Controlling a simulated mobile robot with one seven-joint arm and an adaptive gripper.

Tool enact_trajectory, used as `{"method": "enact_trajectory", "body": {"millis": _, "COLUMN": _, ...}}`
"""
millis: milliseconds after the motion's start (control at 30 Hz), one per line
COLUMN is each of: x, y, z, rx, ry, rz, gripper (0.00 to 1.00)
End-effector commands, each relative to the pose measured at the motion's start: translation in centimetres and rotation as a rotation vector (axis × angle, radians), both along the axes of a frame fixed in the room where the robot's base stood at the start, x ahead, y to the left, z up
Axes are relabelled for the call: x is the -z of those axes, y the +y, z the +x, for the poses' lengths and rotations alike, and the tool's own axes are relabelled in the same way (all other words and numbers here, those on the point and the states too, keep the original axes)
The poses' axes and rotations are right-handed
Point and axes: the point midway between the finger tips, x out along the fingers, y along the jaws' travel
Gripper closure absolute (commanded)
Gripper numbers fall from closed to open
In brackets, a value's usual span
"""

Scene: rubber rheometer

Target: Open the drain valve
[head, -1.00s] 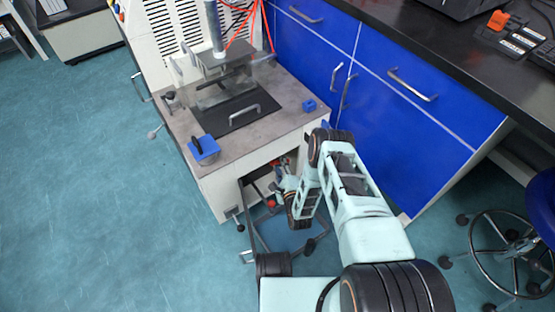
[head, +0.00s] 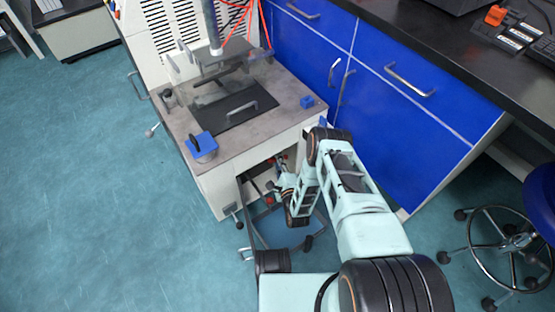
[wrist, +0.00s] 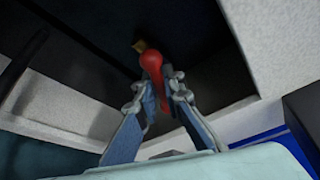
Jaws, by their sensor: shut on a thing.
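The drain valve handle (wrist: 151,62) is a red, rounded lever under the machine, with a small brass-coloured part (wrist: 139,46) just beyond it in the wrist view. My gripper (wrist: 161,80) is shut on the red handle, with one blue-grey finger on each side of it. In the head view my gripper (head: 278,184) reaches into the open space below the machine's worktop. The handle is mostly hidden there by my arm and the shadow. The valve body is too dark to make out.
The rheometer's worktop (head: 245,142) overhangs the open space, with pale frame walls (wrist: 260,40) close around my gripper. Blue cabinets (head: 400,120) stand to the right of my arm. A stool (head: 497,235) is at the far right. The floor (head: 90,190) at left is clear.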

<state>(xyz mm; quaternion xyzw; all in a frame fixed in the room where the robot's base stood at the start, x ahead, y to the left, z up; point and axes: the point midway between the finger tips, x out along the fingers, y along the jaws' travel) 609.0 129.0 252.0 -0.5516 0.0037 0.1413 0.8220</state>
Motion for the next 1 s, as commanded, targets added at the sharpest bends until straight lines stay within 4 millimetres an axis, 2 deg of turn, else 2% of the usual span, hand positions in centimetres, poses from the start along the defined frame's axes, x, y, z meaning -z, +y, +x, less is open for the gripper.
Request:
{"method": "enact_trajectory", "body": {"millis": 600, "x": 0.19, "y": 0.05, "z": 0.04, "rx": 0.000, "ry": -0.211, "rz": -0.312, "gripper": 1.00}}
{"method": "enact_trajectory", "body": {"millis": 1000, "x": 0.17, "y": 0.10, "z": 0.07, "rx": 0.000, "ry": -0.255, "rz": -0.377, "gripper": 1.00}}
